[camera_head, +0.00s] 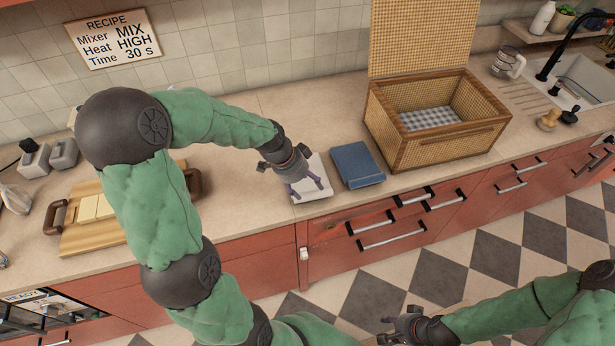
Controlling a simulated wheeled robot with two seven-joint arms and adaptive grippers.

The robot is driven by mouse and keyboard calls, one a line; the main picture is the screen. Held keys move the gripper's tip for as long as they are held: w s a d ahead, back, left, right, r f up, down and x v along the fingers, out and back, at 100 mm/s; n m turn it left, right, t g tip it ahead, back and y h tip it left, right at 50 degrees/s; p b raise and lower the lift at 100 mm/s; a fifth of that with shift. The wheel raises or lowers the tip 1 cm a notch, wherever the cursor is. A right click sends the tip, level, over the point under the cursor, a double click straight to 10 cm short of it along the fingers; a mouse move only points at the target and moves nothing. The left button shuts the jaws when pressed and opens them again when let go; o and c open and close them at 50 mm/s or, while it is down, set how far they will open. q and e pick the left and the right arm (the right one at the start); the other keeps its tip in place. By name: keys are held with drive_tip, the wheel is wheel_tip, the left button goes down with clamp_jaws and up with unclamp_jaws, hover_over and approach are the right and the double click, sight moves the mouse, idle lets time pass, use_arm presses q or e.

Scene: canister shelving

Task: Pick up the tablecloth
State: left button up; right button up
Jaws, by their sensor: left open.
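A white folded cloth (322,166) lies flat on the counter near its front edge. A blue folded piece (357,165) lies just right of it; I cannot tell which of the two is the tablecloth. My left gripper (308,189) is over the white cloth with its fingers apart and pointing down, and it hides part of it. I cannot tell whether the fingers touch the cloth. My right gripper (384,330) is low at the bottom of the view, over the floor, with its fingers apart and nothing between them.
An open wicker basket (450,150) with a grey checked cloth (430,119) inside stands right of the blue piece. A wooden tray (85,237) with pale slices is at the left. A mug (507,63) and sink (585,78) are at the far right. Drawer handles stick out below the counter.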

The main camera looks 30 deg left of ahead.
sight(313, 195)
use_arm(q)
drive_tip(key=shift+b+x, duration=0.4)
drive_tip(key=shift+x, duration=2.6)
drive_tip(key=shift+s, duration=0.1)
clamp_jaws()
